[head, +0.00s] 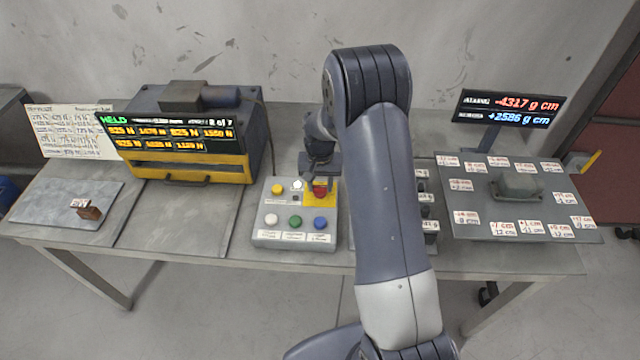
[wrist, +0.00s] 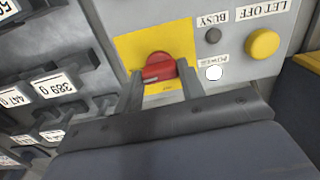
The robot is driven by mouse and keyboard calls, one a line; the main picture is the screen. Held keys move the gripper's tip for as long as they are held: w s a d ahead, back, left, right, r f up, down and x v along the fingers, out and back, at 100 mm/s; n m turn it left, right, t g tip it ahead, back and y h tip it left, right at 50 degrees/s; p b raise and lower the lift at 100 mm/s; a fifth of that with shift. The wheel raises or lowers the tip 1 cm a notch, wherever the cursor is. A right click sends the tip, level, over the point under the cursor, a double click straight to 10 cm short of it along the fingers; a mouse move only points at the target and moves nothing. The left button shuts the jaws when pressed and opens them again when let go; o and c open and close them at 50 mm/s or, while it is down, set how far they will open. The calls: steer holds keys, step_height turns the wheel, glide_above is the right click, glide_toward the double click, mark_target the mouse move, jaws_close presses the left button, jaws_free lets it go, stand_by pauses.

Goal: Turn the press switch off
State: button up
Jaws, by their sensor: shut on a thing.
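The press switch is a red knob (wrist: 158,66) on a yellow plate at the top right of the control box (head: 262,238). In the head view the red knob (head: 320,189) shows just below my gripper (head: 319,180). In the wrist view my gripper (wrist: 160,74) has one finger on each side of the knob and is shut on it. The white POWER lamp (wrist: 214,73) beside the knob looks lit. The BUSY lamp (wrist: 212,36) is dark. Small print under the knob is too small to read.
A yellow LET OFF button (wrist: 263,43) is near the switch. White, green and blue buttons (head: 295,222) line the box's front. The press (head: 190,140) with its lit HELD display stands left. Labelled weights (wrist: 62,84) lie close beside the box. A labelled board (head: 480,232) is at right.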

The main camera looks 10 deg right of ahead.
mark_target(320, 187)
steer(key=n+b, duration=0.2)
steer(key=n, duration=0.1)
steer(key=shift+f+n, duration=0.15)
steer(key=shift+n, duration=0.15)
steer(key=n+b, duration=0.2)
steer(key=n, duration=0.2)
steer(key=shift+n, duration=0.3)
steer(key=n+b, duration=0.1)
steer(key=n, duration=0.3)
steer(key=shift+b, duration=0.4)
steer(key=shift+r+n+b, duration=0.2)
steer(key=shift+n+b, duration=0.25)
steer(key=shift+n, duration=2.05)
steer(key=o, duration=1)
step_height(320, 187, up, 11)
steer(key=shift+f+b, duration=0.1)
steer(key=shift+b, duration=0.2)
steer(key=shift+f, duration=0.15)
